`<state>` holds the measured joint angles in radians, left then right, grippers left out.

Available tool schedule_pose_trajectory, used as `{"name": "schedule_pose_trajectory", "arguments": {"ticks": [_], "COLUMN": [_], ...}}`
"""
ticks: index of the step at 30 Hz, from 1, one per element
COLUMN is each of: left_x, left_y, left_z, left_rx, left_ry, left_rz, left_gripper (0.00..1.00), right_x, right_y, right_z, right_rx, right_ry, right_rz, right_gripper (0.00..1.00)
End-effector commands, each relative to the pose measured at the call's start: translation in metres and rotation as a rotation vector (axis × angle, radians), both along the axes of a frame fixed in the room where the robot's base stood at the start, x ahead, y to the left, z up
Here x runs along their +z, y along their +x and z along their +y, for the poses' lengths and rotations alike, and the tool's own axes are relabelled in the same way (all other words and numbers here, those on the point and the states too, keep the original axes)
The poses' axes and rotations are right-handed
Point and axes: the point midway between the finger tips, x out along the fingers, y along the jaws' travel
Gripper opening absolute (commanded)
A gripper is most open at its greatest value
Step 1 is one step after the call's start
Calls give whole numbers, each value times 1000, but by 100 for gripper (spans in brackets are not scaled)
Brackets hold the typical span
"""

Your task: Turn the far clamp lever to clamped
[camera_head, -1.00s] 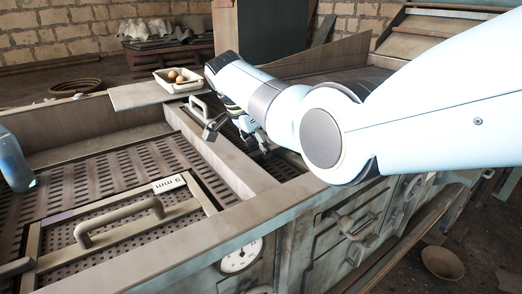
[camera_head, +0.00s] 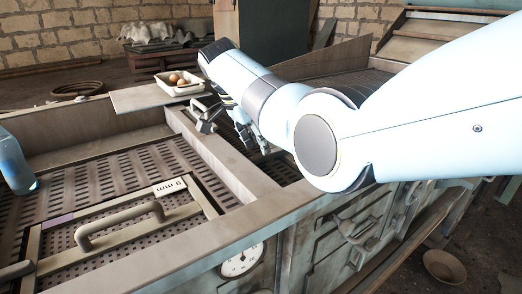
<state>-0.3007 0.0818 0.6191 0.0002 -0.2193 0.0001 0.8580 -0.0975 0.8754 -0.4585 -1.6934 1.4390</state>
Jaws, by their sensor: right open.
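A grey lever-like part (camera_head: 207,117) stands on the far part of the machine, beside the dividing rail; it looks like the far clamp lever, though its exact setting cannot be told. My right gripper (camera_head: 252,138) is just to the right of it, over the recessed perforated bed, with its fingers pointing down. It is open and appears empty, apart from the lever. The forearm hides part of the bed behind it. My left gripper is not in view.
A framed screen panel with a curved handle (camera_head: 120,222) and a "9 mm" label lies in the near bed. A white tray (camera_head: 180,82) with brown eggs sits on a board behind. A dial gauge (camera_head: 242,260) is on the front face. A bluish object (camera_head: 14,162) stands at the left edge.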

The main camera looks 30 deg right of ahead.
Motion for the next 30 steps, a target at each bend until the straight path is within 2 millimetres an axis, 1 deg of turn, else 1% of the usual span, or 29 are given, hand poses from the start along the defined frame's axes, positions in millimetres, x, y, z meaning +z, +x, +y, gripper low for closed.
{"name": "schedule_pose_trajectory", "arguments": {"ticks": [1,6,9,12,17,30], "left_x": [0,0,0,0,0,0], "left_y": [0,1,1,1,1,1], "left_z": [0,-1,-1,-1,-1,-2], "left_rx": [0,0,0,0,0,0], "left_ry": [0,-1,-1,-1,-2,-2], "left_rz": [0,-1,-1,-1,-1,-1], "left_gripper": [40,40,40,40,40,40], "right_x": [12,47,63,72,79,79], "right_y": [1,-1,-3,-4,-4,-4], "right_z": [6,20,26,30,33,33], "right_rx": [2,2,1,1,1,1], "right_ry": [1,2,0,0,0,0], "right_rz": [-5,-4,-3,-1,1,1], "right_gripper": [42,42,42,42,42,42]}}
